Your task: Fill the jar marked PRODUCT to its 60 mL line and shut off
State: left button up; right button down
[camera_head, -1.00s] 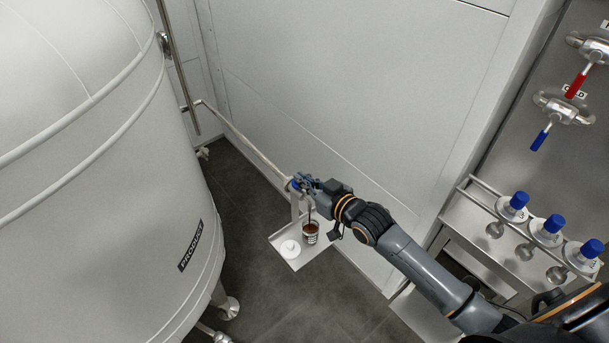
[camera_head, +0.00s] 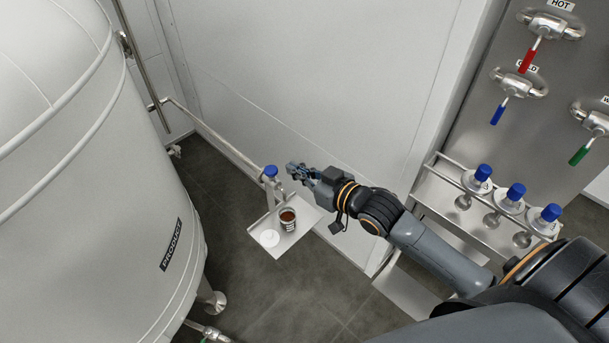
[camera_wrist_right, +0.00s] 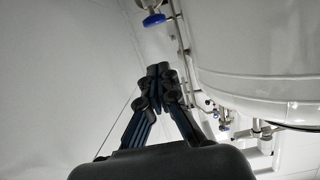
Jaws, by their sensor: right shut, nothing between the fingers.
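The jar (camera_head: 288,220), with a dark and white label, stands upright on a small metal tray (camera_head: 262,249) and holds brown liquid. Its lines are too small to read. The sample tap with a blue knob (camera_head: 270,171) is above the tray, at the end of a thin pipe; no stream shows between it and the jar. My right gripper (camera_head: 291,170) is shut and empty, just right of the tap and apart from it. In the wrist view its closed fingers (camera_wrist_right: 160,75) are below a blue knob (camera_wrist_right: 153,20). My left gripper is out of view.
A white lid (camera_head: 270,238) lies on the tray beside the jar. The large tank (camera_head: 80,180) marked PRODUCT fills the left. Several blue-capped bottles (camera_head: 515,192) stand in a rack at right, below the red (camera_head: 528,60) and blue (camera_head: 498,115) valve handles.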

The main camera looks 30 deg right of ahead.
jog(key=shift+v, duration=1.15)
jog(key=shift+w, duration=0.1)
